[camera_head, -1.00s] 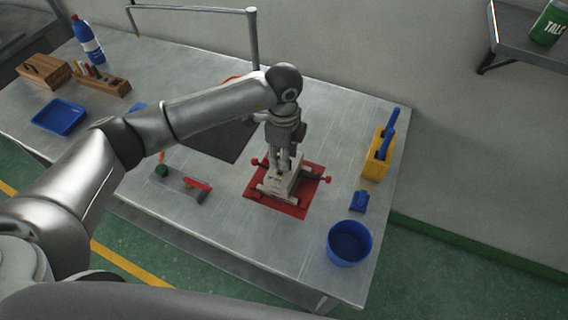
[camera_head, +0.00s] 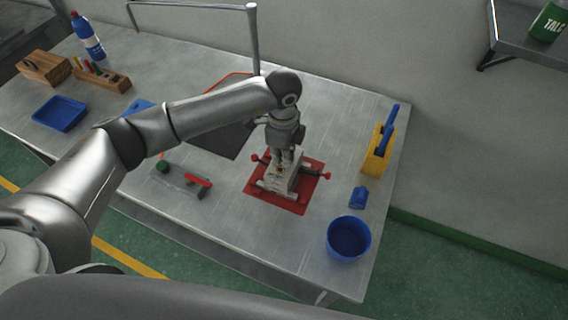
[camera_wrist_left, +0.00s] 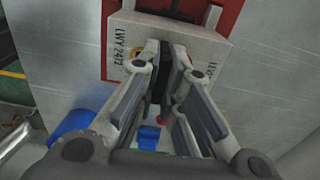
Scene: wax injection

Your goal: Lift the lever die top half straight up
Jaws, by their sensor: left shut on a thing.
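The lever die (camera_head: 278,184) is a pale grey block with red-knobbed clamps at its sides, sitting on a red mat (camera_head: 295,207). My left gripper (camera_head: 284,165) points down at the die from above, its fingers at the block's top. In the left wrist view the pale top half (camera_wrist_left: 205,43) carries dark lettering, "LWY 2472" on one side. My left gripper (camera_wrist_left: 166,58) is shut on the top half there; the exact contact is partly hidden between the fingers. I cannot see any gap between the die halves. My right gripper is not in view.
A blue bowl (camera_head: 349,240) and a small blue item (camera_head: 358,198) lie right of the mat. A yellow holder (camera_head: 378,158) with blue-handled tools stands behind them. A plate with a red-handled tool (camera_head: 198,181) lies left. A metal post (camera_head: 253,40) rises behind the arm.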

